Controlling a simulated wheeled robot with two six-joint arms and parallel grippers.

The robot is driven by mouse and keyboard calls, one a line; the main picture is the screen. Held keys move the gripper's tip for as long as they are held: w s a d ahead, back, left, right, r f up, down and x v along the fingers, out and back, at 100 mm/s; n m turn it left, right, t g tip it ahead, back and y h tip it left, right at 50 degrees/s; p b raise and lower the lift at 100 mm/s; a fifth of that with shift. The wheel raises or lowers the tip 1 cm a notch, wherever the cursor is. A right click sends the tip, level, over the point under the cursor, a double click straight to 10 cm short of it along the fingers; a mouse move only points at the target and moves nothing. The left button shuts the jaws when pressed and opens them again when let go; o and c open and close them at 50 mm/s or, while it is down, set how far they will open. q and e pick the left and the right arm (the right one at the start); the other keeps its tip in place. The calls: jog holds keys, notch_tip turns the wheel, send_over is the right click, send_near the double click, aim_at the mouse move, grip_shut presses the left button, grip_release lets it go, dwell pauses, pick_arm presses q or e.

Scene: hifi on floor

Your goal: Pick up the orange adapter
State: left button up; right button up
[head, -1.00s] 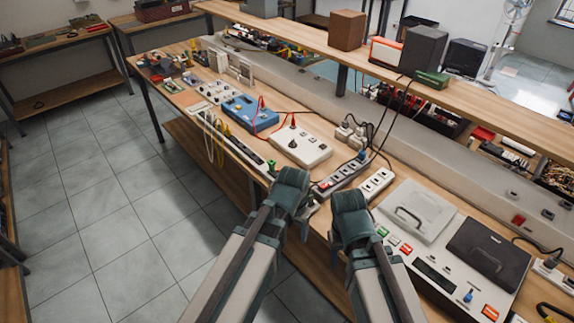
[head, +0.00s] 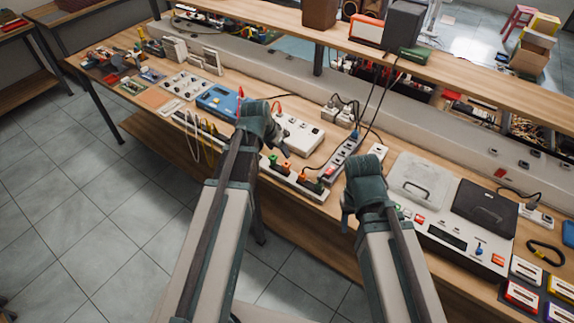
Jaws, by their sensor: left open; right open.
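Two small orange pieces show on the long white power strip (head: 262,172) along the bench's front edge: one orange adapter (head: 286,168) and another orange adapter (head: 303,178) just right of it. Green pieces sit on either side of them. I cannot tell which one the task means. My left gripper (head: 280,146) is open, above and slightly behind the strip, near the left orange piece and apart from it as far as I can see. My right gripper (head: 346,212) is open, right of the strip's end, its fingers mostly hidden by its own wrist.
A white box with knobs (head: 300,137) and a blue meter (head: 217,101) lie behind the strip. A grey power strip (head: 342,160) with cables is to the right. A console with a black lid (head: 485,210) fills the right side. A shelf (head: 400,67) runs above the bench.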

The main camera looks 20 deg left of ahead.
aim_at(286, 166)
pick_arm(q)
jog(key=b+x, duration=0.8)
jog(key=shift+f, duration=0.45)
jog(key=b+x, duration=0.5)
jog(key=shift+s+f, duration=0.2)
jog(key=shift+s, duration=0.05)
jog(key=shift+r, duration=0.1)
grip_shut()
